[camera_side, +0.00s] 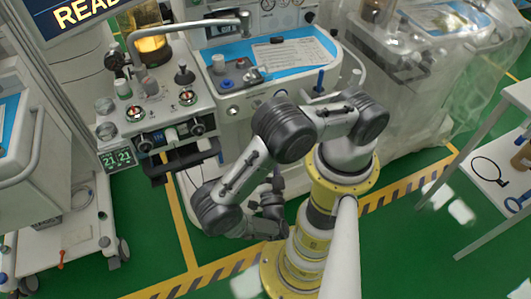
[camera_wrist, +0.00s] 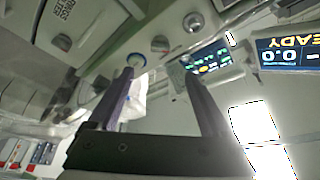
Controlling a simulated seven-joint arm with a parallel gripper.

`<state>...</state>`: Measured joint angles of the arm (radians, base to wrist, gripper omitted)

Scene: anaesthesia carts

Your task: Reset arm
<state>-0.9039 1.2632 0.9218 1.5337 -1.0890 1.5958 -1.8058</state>
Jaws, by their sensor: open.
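My gripper (camera_wrist: 160,90) shows in the wrist view with its two dark fingers spread apart and nothing between them. In the side view my arm is folded, and its wrist end hangs low beside the yellow column base, in front of the anaesthesia cart (camera_side: 262,92). The fingertips are hard to make out there, partly hidden by my own links. In the wrist view a panel with round knobs (camera_wrist: 160,44) and a lit display (camera_wrist: 207,62) lie beyond the fingers.
A vaporizer unit with dials (camera_side: 160,110) stands left of my arm. A plastic-covered cart (camera_side: 410,85) is behind on the right. A white table (camera_side: 495,175) stands at the right edge. Yellow-black striped tape (camera_side: 405,187) marks the green floor, which is open at lower right.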

